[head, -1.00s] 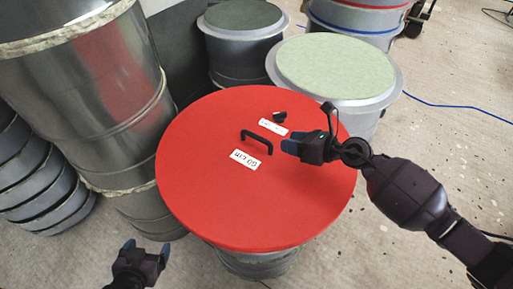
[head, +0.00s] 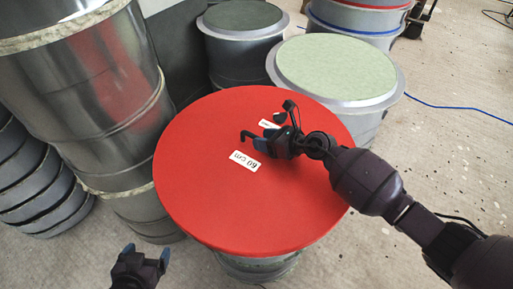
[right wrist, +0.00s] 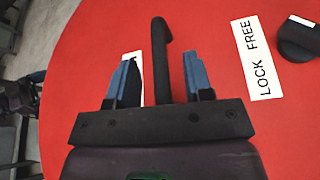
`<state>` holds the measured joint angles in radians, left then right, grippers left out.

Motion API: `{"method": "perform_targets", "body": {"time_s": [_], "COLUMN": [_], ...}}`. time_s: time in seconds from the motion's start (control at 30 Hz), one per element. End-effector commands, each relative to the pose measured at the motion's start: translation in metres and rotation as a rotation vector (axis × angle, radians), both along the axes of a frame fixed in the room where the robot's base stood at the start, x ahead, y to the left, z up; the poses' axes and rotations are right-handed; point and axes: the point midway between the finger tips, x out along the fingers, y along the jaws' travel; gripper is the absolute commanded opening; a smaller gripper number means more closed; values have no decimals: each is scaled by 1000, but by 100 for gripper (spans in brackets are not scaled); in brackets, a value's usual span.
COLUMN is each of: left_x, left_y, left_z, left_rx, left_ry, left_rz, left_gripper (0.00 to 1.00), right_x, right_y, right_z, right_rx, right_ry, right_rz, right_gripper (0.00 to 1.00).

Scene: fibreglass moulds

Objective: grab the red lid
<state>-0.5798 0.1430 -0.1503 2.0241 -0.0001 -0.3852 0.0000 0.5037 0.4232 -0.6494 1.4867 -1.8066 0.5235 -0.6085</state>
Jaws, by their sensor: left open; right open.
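The round red lid (head: 215,200) lies flat on top of a grey drum-shaped mould, with a white "60 cm" label on it. Its black handle (head: 246,134) is partly hidden behind my right gripper (head: 260,144), which is low over the lid. In the right wrist view, the handle (right wrist: 160,50) stands between the two blue-tipped fingers of my right gripper (right wrist: 160,78). These fingers are open, with gaps beside the handle. My left gripper (head: 147,251) is open and empty, low at the front left, apart from the lid.
A black knob (right wrist: 298,40) and a "LOCK FREE" label (right wrist: 253,60) are on the lid. A mould with a pale green top (head: 335,68) stands close behind it. Tall metal cylinders (head: 85,90) stand at the left.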

Motion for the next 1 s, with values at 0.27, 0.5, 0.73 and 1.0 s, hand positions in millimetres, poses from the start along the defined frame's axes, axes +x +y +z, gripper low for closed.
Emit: {"method": "perform_targets", "body": {"time_s": [0.27,0.5,0.73,1.0], "left_x": [1,0,-1,-1], "left_y": [0,0,1,1], "left_z": [2,1,-1,-2], "left_rx": [1,2,3,3], "left_ry": [-6,-2,3,4], "left_rz": [-2,-2,-1,-1], "left_gripper": [87,87,87,87], "right_x": [7,7,7,7], "right_y": [12,12,12,11], "right_z": [-6,-5,-5,-5], "right_rx": [-1,-1,0,0], "right_ry": [-1,-1,0,0], "right_rz": [-1,-1,-1,-1], "right_gripper": [47,32,0,0]}}
